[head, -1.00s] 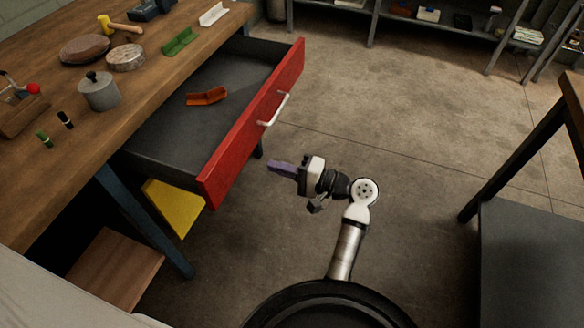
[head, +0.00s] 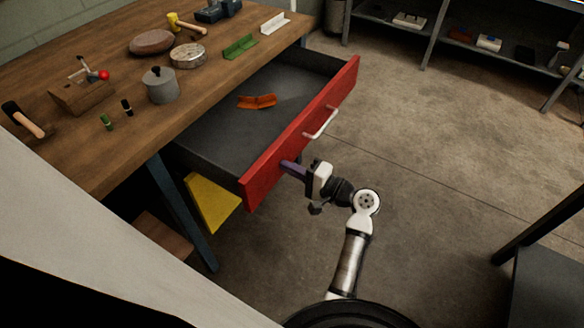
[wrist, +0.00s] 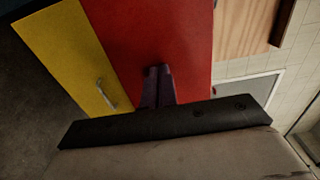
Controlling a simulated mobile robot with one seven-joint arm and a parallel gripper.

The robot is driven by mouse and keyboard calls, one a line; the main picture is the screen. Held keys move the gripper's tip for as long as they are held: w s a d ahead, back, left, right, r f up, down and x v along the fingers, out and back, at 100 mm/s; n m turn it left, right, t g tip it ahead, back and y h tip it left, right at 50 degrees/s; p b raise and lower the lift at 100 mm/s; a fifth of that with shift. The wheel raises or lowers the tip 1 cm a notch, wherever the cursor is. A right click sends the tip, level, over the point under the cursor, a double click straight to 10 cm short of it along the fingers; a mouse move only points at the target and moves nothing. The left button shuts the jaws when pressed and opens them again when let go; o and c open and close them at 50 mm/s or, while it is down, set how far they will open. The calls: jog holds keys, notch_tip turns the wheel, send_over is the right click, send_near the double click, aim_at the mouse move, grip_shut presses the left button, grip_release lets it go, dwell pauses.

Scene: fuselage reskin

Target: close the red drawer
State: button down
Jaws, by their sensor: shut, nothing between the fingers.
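The red drawer (head: 262,176) is pulled well out from the wooden workbench. Its red front carries a pale bar handle (head: 321,123), and an orange angle piece (head: 257,101) lies inside on the dark floor of the drawer. My gripper (head: 286,165) is shut and empty, with its purple fingers pointing at the outer face of the red front, below and left of the handle. In the wrist view the fingertips (wrist: 157,70) lie over the red face; whether they touch it I cannot tell.
The workbench top (head: 95,165) holds a grey pot (head: 161,86), a mallet (head: 185,23), a green angle piece (head: 240,47) and other items. A yellow drawer front (head: 211,203) shows below the red drawer. A dark table (head: 548,280) stands at right; the floor between is clear.

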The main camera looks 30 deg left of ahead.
aim_at(221, 144)
jog(key=a+b, duration=0.1)
jog(key=a, duration=0.6)
jog(key=a+b, duration=0.1)
jog(key=a, duration=0.7)
jog(key=a+b, duration=0.1)
jog(key=a, duration=0.7)
jog(key=shift+w+a, duration=0.1)
jog(key=shift+w, duration=0.3)
jog(key=shift+a, duration=0.45)
jog(key=shift+r, duration=0.2)
jog(key=shift+a+r, duration=0.1)
